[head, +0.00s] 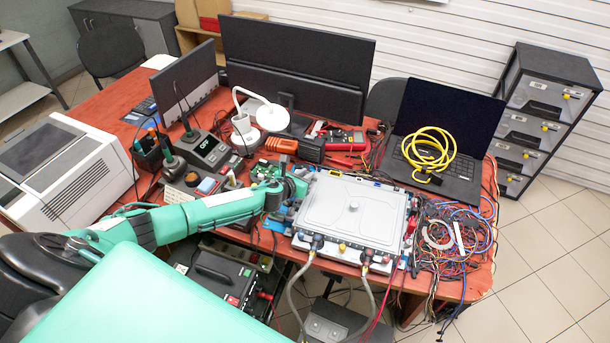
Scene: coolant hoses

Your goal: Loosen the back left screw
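A flat silver unit with a raised lid (330,212) lies on the red table, and a small round boss marks its middle. Its corner screws are too small to make out, including the back left one. Two grey hoses (291,290) run down from fittings on its front edge. My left arm reaches in from the left, and its gripper (294,188) is at the unit's left side, close to the back left corner. The fingers are small and partly hidden by the wrist, so I cannot tell whether they touch anything. My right gripper is not in view.
A laptop (440,125) with a coiled yellow cable (428,148) stands behind the unit. Tangled wires (455,235) lie to its right. An orange-and-black tool (297,147), a red multimeter (343,138) and a soldering station (205,150) crowd the back and left.

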